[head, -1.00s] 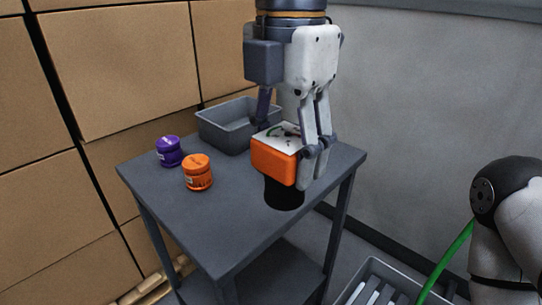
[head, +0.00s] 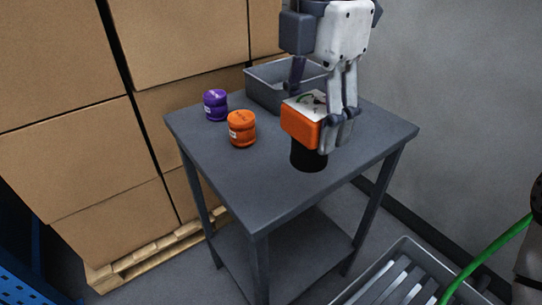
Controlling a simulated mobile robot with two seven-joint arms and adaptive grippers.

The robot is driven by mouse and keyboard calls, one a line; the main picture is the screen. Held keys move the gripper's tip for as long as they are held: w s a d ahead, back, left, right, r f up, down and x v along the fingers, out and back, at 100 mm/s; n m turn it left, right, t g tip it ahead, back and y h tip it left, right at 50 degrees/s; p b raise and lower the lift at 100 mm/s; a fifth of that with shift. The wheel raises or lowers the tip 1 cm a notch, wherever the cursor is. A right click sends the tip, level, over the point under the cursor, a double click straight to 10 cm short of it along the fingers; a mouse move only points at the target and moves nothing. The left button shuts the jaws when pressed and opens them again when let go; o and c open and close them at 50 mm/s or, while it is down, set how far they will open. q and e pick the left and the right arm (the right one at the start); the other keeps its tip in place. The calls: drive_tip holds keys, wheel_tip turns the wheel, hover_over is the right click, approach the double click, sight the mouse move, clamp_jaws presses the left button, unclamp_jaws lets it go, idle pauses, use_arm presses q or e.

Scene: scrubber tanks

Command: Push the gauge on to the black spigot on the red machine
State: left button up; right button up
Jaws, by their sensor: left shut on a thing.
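The gauge, an orange block (head: 300,128) with a pale dial face on top and a black round lower part (head: 307,157), shows at the right half of the grey table. My left gripper (head: 317,108) comes down from above and is shut on the gauge, with a finger on each side. The gauge looks upright. I cannot tell whether its black lower part touches the table top. The red machine and its black spigot are not in view. My right gripper is not in view.
A purple jar (head: 215,105) and an orange jar (head: 242,128) stand on the table (head: 240,180), left of the gauge. A grey bin (head: 262,92) stands behind it. Stacked cartons (head: 70,140) are at left, a wall at right. A slatted grey crate (head: 425,258) and green hose (head: 485,257) are at lower right.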

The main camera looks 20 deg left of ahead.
use_arm(q)
drive_tip(key=w+a+f, duration=0.2)
drive_tip(key=f, duration=0.1)
drive_tip(key=w+a+f, duration=0.2)
drive_tip(key=a+f, duration=0.1)
drive_tip(key=w+a+f+b, duration=0.1)
drive_tip(key=w+a+f, duration=0.1)
drive_tip(key=a+f, duration=0.1)
drive_tip(key=shift+w, duration=0.15)
drive_tip(key=shift+f, duration=0.6)
drive_tip(key=shift+f+p, duration=0.3)
drive_tip(key=shift+f, duration=0.1)
drive_tip(key=shift+d, duration=0.1)
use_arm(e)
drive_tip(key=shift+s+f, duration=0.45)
use_arm(q)
drive_tip(key=shift+f, duration=0.1)
drive_tip(key=o, duration=1.2)
drive_tip(key=shift+f, duration=0.1)
drive_tip(key=shift+c, duration=0.2)
